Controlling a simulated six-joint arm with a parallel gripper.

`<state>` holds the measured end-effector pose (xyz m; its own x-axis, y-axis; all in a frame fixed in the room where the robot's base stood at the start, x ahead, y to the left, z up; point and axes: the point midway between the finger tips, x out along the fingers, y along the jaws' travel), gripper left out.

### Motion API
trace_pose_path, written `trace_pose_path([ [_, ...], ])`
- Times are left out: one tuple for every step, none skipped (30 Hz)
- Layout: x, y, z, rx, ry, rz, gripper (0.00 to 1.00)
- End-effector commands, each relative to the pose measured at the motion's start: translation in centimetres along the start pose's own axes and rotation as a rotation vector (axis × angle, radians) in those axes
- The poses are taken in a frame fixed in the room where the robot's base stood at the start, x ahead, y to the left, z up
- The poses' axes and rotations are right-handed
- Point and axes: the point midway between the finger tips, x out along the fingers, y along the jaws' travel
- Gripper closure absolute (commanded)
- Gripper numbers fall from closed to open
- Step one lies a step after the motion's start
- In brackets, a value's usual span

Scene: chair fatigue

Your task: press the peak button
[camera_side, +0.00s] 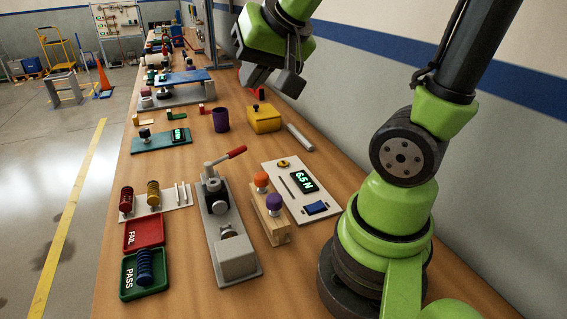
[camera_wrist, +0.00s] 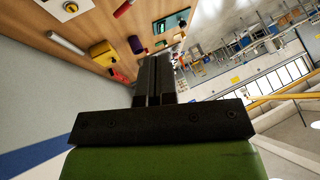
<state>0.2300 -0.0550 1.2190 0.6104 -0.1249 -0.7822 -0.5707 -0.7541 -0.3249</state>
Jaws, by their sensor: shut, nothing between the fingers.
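A white panel (camera_side: 279,189) lies on the bench in front of my base. It carries a lit display (camera_side: 303,181) reading 6.5 N, a yellow round knob (camera_side: 284,163), a slot and a blue rectangular piece (camera_side: 316,208). No label for the peak button is legible, so I cannot tell which piece it is. My gripper (camera_side: 274,82) is shut and empty, raised above the bench beyond the panel and apart from it. In the wrist view its fingers (camera_wrist: 154,75) are together, and part of the panel with the yellow knob (camera_wrist: 70,7) shows at top left.
Near the panel are a wooden block with orange and purple knobs (camera_side: 268,205), a lever press (camera_side: 216,200), a yellow box (camera_side: 263,118) and a grey cylinder (camera_side: 299,137). FAIL (camera_side: 144,233) and PASS (camera_side: 128,277) trays sit left. A wall runs along the right.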

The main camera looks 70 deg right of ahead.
Motion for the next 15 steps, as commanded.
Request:
trace_pose_path([
  [1.5,0.9,-1.2,0.044,0.016,0.036,1.00],
  [2.3,1.4,-1.9,0.069,0.031,0.052,1.00],
  [3.3,2.2,-2.7,0.102,0.051,0.072,1.00],
  [4.1,2.8,-3.4,0.125,0.066,0.085,1.00],
  [4.9,3.5,-3.9,0.150,0.080,0.099,1.00],
  [5.9,4.4,-4.7,0.182,0.098,0.115,1.00],
  [6.7,5.1,-5.2,0.205,0.112,0.126,1.00],
  [7.5,5.9,-5.6,0.227,0.126,0.136,1.00],
  [8.5,6.9,-6.1,0.259,0.142,0.148,1.00],
  [9.3,7.8,-6.5,0.282,0.155,0.157,1.00],
  [10.0,8.7,-6.8,0.306,0.167,0.165,1.00],
  [11.0,9.8,-7.1,0.338,0.183,0.173,1.00],
  [11.7,10.8,-7.3,0.360,0.194,0.179,1.00],
  [12.4,11.6,-7.5,0.383,0.206,0.183,1.00],
  [13.3,12.8,-7.6,0.412,0.219,0.188,1.00],
])
